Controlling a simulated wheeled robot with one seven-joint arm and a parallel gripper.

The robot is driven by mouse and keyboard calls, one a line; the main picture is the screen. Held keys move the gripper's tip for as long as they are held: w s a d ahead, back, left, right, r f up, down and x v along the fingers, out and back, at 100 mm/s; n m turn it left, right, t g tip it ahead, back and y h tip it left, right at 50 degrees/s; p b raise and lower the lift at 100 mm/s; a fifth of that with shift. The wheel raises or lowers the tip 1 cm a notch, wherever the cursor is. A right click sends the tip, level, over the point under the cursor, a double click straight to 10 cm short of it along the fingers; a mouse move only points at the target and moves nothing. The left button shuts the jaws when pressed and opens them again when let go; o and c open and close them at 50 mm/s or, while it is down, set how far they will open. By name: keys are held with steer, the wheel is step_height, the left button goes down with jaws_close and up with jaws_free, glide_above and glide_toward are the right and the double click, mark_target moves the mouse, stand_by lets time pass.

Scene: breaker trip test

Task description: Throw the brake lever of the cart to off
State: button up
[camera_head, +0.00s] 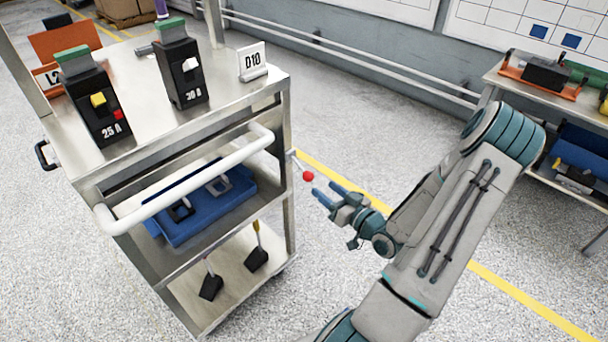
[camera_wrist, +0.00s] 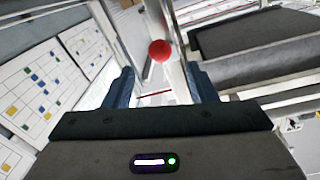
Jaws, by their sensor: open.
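The cart (camera_head: 205,127) is a grey metal trolley with a white push handle, at the left in the head view. Its brake lever (camera_head: 297,166) is a short metal rod with a red ball knob (camera_head: 308,176), sticking out from the cart's right corner post. My gripper (camera_head: 325,192) is open and empty, just right of and below the knob, fingers pointing at it. In the wrist view the red knob (camera_wrist: 159,50) shows ahead, between and beyond the two fingertips (camera_wrist: 163,82). I cannot tell any off marking on the lever.
The cart's top holds a 25 A breaker (camera_head: 95,105), a 30 A breaker (camera_head: 184,75) and a D10 sign (camera_head: 252,62). A blue tray (camera_head: 190,225) sits on its middle shelf. A workbench (camera_head: 530,88) stands at the right. The floor between is clear.

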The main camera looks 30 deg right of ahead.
mark_target(305, 172)
steer(key=x, duration=1)
steer(key=shift+w, duration=0.1)
jaws_close()
steer(key=shift+d, duration=0.1)
